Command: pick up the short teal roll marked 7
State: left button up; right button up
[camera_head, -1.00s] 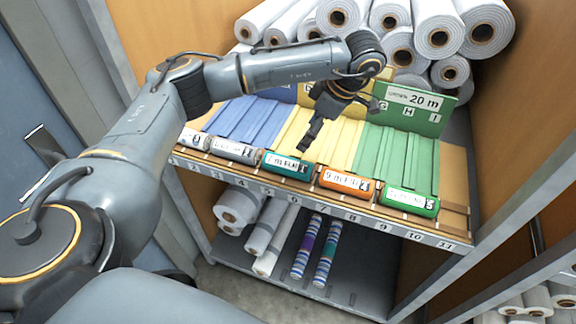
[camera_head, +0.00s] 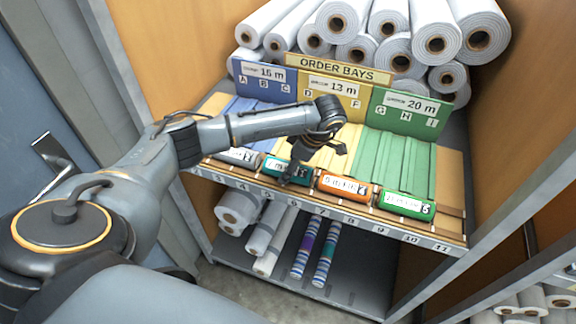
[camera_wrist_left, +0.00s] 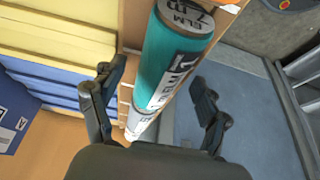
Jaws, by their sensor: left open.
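The short teal roll (camera_head: 278,168) lies in the row along the shelf's front edge, partly hidden by my left gripper (camera_head: 290,178). In the left wrist view the teal roll (camera_wrist_left: 172,62) has a white label and a grey end cap that appears to read "ELM 7 m". My left gripper (camera_wrist_left: 155,100) is open in that view, with one black finger on each side of the roll's line. I see no clear contact with the roll. My right gripper is not in view.
An orange roll (camera_head: 345,188) and a green roll (camera_head: 407,204) lie to the right of the teal one, and a grey roll (camera_head: 238,156) to its left. Blue, yellow and green sloped bays are behind. Large white rolls (camera_head: 436,35) are stacked at the back.

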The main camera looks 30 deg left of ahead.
pick_arm(q)
jog(key=shift+f, duration=0.25)
jog(key=c, duration=1.3)
jog(key=shift+r, duration=0.1)
